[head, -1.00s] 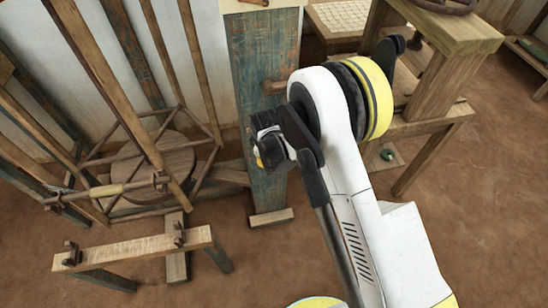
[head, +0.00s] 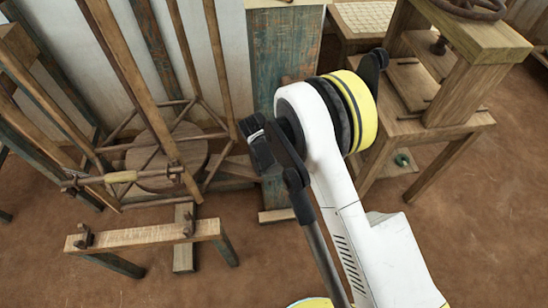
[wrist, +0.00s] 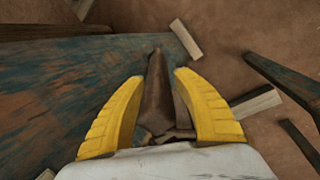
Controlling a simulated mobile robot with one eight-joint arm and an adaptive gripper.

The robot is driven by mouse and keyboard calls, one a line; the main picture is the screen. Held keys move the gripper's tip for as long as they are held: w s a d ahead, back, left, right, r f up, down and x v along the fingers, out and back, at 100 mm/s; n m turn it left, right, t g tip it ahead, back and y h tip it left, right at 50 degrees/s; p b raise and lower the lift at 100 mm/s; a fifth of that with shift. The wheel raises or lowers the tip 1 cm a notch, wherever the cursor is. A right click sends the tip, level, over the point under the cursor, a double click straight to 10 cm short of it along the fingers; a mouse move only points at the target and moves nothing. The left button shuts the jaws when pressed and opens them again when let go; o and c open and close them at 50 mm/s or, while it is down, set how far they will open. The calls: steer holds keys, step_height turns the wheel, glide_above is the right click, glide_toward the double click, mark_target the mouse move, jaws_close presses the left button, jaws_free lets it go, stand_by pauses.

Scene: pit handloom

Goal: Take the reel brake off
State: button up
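My gripper (wrist: 160,75) shows two yellow fingers in the wrist view, apart, with a tapered dark brown wooden piece (wrist: 159,90) in line with the gap between them. I cannot tell whether they touch it. In the head view my gripper is mostly hidden behind my arm's end. The wooden reel (head: 168,160), a round disc in a frame of sticks, stands at the left. A crossbar with a tan wrapped grip (head: 120,177) lies across its front. Which part is the reel brake is not clear.
A worn blue-green post (head: 283,55) stands behind my arm and spans the wrist view's left (wrist: 60,95). A low wooden bench (head: 145,236) stands before the reel. A wooden stand (head: 450,90) with a wheel (head: 470,8) is at right. Brown floor is open in front.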

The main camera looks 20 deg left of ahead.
steer(key=shift+r, duration=0.1)
steer(key=v, duration=1.2)
